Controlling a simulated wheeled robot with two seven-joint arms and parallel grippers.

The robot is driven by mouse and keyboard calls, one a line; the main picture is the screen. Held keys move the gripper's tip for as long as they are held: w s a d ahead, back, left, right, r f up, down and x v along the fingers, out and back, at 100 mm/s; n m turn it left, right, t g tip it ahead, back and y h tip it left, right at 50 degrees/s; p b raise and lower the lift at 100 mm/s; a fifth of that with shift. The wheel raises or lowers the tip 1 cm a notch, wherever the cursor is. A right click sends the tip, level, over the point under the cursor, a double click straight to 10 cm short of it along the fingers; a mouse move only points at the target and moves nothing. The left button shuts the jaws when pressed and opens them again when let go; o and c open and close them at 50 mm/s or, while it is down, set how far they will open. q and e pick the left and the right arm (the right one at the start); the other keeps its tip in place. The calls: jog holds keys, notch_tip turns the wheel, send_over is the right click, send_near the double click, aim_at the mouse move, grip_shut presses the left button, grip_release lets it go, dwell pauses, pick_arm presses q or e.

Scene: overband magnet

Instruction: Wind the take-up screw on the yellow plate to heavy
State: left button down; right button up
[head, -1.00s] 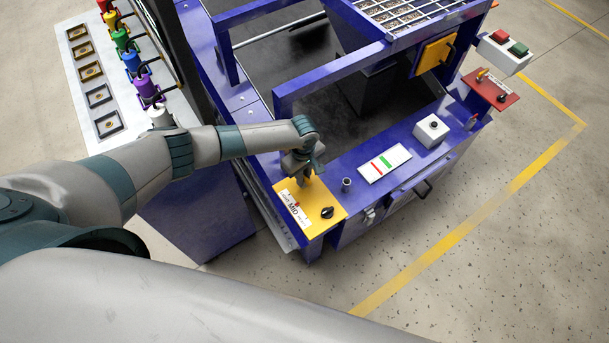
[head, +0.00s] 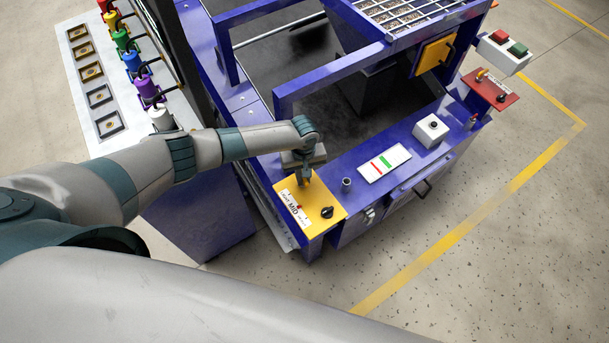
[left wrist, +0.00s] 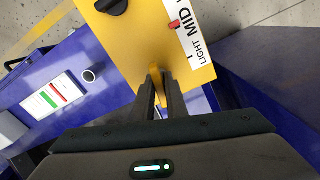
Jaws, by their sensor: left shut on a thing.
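The yellow plate (head: 317,218) lies at the near left corner of the blue machine; it also shows in the left wrist view (left wrist: 140,40). Its white scale (head: 291,207) reads LIGHT and MID, with the far end too small to read or cut off. A red pointer (left wrist: 174,25) stands by MID in the left wrist view. My left gripper (head: 305,180) points down at the plate's far end. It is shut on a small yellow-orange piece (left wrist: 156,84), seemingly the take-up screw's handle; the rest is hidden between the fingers. My right gripper is not in view.
A black knob (head: 327,212) sits on the plate near the gripper. A white button box (head: 431,130) is further along the blue ledge.

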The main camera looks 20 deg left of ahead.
pick_arm(q)
jog(key=shift+s+d+f, duration=0.1)
jog(key=shift+s, duration=0.05)
jog(key=m, duration=0.3)
jog(key=shift+m, duration=0.9)
jog(key=m, duration=0.2)
jog(key=shift+m, duration=1.4)
jog(key=m, duration=0.4)
jog(key=shift+s+m+b, duration=0.1)
jog(key=shift+m+b, duration=0.2)
jog(key=shift+m, duration=0.1)
jog(key=shift+f, duration=0.1)
